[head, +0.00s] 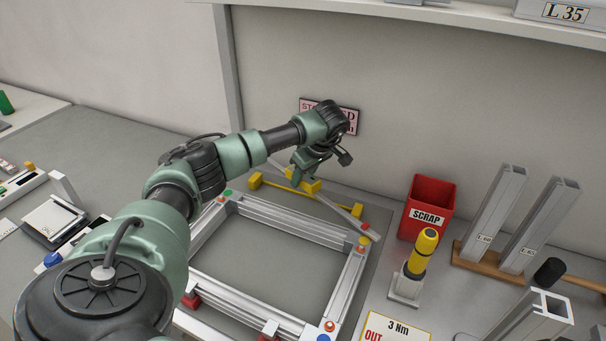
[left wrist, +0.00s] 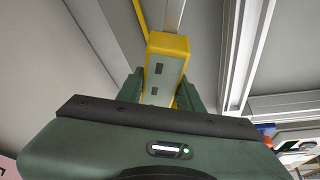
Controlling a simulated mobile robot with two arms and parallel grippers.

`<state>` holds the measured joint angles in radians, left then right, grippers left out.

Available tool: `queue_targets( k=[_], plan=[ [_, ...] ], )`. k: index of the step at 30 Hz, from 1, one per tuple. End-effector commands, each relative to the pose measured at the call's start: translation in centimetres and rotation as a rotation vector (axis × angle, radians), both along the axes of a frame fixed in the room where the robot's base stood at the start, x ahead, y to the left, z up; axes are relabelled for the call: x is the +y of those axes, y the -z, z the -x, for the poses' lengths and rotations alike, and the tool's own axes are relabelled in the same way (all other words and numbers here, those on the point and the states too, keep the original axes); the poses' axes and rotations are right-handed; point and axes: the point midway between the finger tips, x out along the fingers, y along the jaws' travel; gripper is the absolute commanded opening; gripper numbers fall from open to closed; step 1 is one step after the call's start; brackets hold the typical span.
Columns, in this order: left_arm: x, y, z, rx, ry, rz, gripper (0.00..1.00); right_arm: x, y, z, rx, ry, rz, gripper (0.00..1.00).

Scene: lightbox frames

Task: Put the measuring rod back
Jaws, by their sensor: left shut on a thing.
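The measuring rod (head: 340,206) is a long grey bar with a yellow block (head: 311,187) on it. It slants above the far side of an aluminium frame (head: 285,222). My left gripper (head: 301,176) is shut on the yellow block. In the left wrist view the block (left wrist: 166,68) sits between the green fingers, and the grey bar (left wrist: 173,14) runs on beyond it. A yellow bar with yellow end blocks (head: 256,181) lies beside and below the rod, crossing its line. Whether rod and yellow bar touch is unclear. My right gripper is out of view.
A red SCRAP bin (head: 428,203), a yellow-handled tool in a stand (head: 420,252) and upright profiles on a wooden base (head: 495,267) stand to the right. The frame's inside is clear. A wall with a sign (head: 350,118) rises behind.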

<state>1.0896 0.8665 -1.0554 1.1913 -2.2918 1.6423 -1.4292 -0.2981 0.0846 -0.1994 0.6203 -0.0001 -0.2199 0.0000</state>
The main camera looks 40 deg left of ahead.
Motion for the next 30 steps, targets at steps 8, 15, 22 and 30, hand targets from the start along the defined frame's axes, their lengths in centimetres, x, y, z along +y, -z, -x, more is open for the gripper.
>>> queue_targets(
  k=[8,15,22,30],
  plan=[
    [0.0,0.1,-0.1,-0.004,-0.001,0.000,0.00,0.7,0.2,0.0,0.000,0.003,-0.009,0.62],
    [0.0,0.8,-0.1,-0.002,0.000,0.000,0.39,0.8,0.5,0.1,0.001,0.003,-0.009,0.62],
    [0.0,0.8,0.0,-0.002,0.000,0.000,0.58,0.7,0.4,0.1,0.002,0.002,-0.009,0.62],
    [0.0,-0.4,-0.1,-0.003,-0.001,0.000,0.58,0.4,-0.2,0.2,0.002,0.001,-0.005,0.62]
  ],
)
